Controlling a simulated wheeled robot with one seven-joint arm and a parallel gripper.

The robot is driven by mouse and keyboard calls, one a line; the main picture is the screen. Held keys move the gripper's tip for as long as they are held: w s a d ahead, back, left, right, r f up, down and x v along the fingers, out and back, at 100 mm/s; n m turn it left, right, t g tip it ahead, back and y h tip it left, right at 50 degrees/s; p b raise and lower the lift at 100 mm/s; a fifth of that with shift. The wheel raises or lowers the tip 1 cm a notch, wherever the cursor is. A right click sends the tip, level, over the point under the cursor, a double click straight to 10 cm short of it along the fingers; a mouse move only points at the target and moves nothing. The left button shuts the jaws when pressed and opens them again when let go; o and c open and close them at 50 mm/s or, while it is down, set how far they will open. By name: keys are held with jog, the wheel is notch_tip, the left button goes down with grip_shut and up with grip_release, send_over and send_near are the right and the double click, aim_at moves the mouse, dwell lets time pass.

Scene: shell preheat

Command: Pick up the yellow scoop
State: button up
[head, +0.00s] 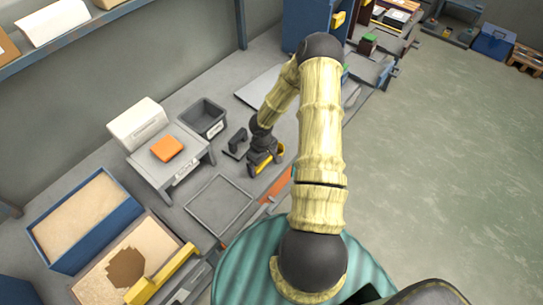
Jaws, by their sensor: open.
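A long yellow piece (158,277) lies at the lower left, along the right side of a sand-filled tray (87,291). It is the only loose yellow object I make out, but I cannot tell for sure that it is the scoop. My gripper (268,161), dark with yellow fingers, is at the end of the bent arm over the right part of the bench. It is open, and I see nothing between its fingers. It is well apart from the yellow piece, up and to the right of it.
A blue-walled sand box (48,262), a small grey stand (152,176) with an orange block (167,148), a dark bin (204,117) and a dark bracket (237,143) share the bench. A square frame (247,205) lies flat in the middle. The floor at right is clear.

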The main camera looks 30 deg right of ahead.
dwell(0.5)
jog(key=c, duration=0.7)
notch_tip(320, 180, up, 10)
dwell(0.6)
